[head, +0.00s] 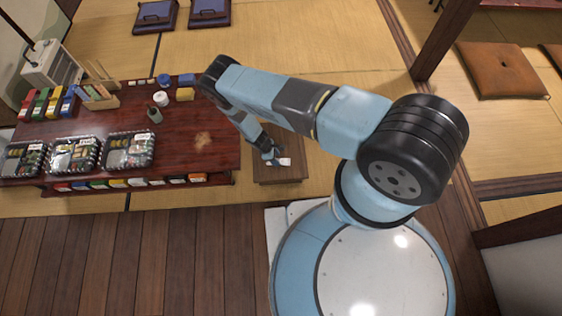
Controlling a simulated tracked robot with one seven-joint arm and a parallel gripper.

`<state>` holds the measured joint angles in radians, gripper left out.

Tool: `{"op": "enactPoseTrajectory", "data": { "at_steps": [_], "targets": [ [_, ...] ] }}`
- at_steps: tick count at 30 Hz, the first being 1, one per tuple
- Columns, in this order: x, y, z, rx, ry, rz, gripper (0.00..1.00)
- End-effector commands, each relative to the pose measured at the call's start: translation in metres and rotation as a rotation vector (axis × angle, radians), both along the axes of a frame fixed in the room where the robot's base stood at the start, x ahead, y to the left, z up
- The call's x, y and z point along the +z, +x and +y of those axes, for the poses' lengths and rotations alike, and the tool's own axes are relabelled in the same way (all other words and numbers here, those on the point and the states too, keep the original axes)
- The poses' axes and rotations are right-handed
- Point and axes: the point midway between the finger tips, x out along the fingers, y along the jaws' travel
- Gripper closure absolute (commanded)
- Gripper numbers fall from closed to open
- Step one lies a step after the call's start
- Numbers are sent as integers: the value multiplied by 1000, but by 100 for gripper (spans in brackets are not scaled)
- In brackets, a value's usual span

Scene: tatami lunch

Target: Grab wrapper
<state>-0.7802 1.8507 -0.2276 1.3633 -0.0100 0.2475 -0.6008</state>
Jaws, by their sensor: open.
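My gripper (272,155) is above the small brown wooden stand (282,178) to the right of the red lacquered table. It is open, with its fingers pointing down. A small white piece (285,162), possibly the wrapper, lies at or just beside the fingertips. It is too small to tell whether the fingers touch it or surround it. My arm passes over the area behind the stand and hides part of it.
The red table (215,150) holds several packed lunch trays (128,150), small boxes, a white cup (161,99) and a dark green bottle (155,115). Purple cushions (209,12) lie on the tatami behind. Wooden floor (150,250) in front is clear.

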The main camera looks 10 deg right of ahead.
Motion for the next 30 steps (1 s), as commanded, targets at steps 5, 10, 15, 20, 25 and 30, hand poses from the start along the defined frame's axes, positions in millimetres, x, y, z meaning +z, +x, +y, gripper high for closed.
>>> {"op": "enactPoseTrajectory", "data": {
  "at_steps": [5,10,15,20,25,30],
  "targets": [
    [-14,-1,-6,1,-1,1,47],
    [-17,-1,-7,1,0,0,47],
    [-16,-1,-7,1,0,0,51],
    [-16,-1,-7,1,0,0,66],
    [-16,-1,-6,1,0,0,82],
    [-17,-2,-7,1,0,0,98]
  ]
}}
